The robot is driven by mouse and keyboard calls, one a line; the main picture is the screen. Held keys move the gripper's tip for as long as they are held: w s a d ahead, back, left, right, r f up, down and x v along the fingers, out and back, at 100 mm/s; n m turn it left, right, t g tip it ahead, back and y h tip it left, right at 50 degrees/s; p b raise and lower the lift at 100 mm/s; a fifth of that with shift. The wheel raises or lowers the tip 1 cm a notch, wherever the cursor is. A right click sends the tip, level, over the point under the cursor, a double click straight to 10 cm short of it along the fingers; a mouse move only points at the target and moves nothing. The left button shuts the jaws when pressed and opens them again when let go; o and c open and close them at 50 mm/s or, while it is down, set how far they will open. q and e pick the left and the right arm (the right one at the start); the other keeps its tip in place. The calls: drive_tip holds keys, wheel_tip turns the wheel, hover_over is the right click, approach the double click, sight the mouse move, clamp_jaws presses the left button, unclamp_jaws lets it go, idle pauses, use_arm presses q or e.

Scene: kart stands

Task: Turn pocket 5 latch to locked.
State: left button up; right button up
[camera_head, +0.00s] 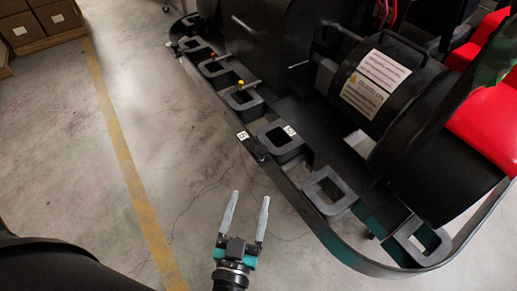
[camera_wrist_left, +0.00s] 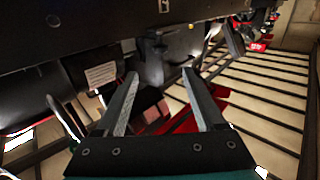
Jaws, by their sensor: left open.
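A row of grey square pockets runs along the low black curved rail. One pocket (camera_head: 283,143) has a small white label (camera_head: 289,130). Another white label (camera_head: 243,135) sits on the rail front close by; its digit looks like 5 but is too small to be sure. A small dark latch-like part (camera_head: 261,153) sticks out beside that label; its setting cannot be read. My left gripper (camera_head: 250,196) is open and empty, in front of the rail and apart from it. In the left wrist view the open fingers (camera_wrist_left: 160,72) point toward a dark protruding part (camera_wrist_left: 154,46) under a black panel.
The black rail (camera_head: 315,217) curves round at the lower right. Red and yellow knobs (camera_head: 240,84) show on farther pockets. A black drum with warning labels (camera_head: 376,84) stands behind. Cardboard boxes (camera_head: 22,30) are at the upper left. The concrete floor (camera_head: 165,130) between is clear.

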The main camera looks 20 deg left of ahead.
sight(261, 155)
use_arm(q)
drive_tip(key=w, duration=0.5)
drive_tip(key=w+a, duration=0.1)
drive_tip(key=w, duration=0.4)
drive_tip(key=w+a+b, duration=0.1)
drive_tip(key=w, duration=0.4)
drive_tip(key=shift+c, duration=0.3)
clamp_jaws()
